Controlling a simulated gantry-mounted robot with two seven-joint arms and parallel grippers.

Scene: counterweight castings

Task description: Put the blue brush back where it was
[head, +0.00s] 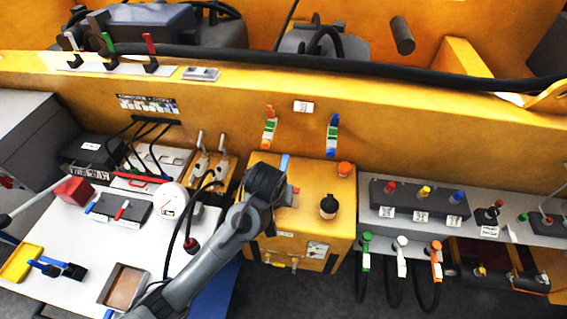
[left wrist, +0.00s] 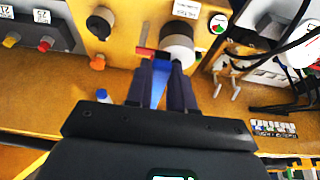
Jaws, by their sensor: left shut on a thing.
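My left gripper (head: 276,182) is over the yellow box (head: 310,225), near the wall behind it. It is shut on the blue brush; a blue piece (head: 284,162) shows just past the gripper in the head view. In the left wrist view the blue brush (left wrist: 159,84) is between the two fingers (left wrist: 163,88). Whether the brush touches the container I cannot tell. The brush's far end is hidden. My right gripper is not in view.
Orange (head: 269,128) and blue (head: 332,135) handled fittings hang on the wall. A grey button box (head: 418,203) stands right; a cluttered white table (head: 60,225) lies left.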

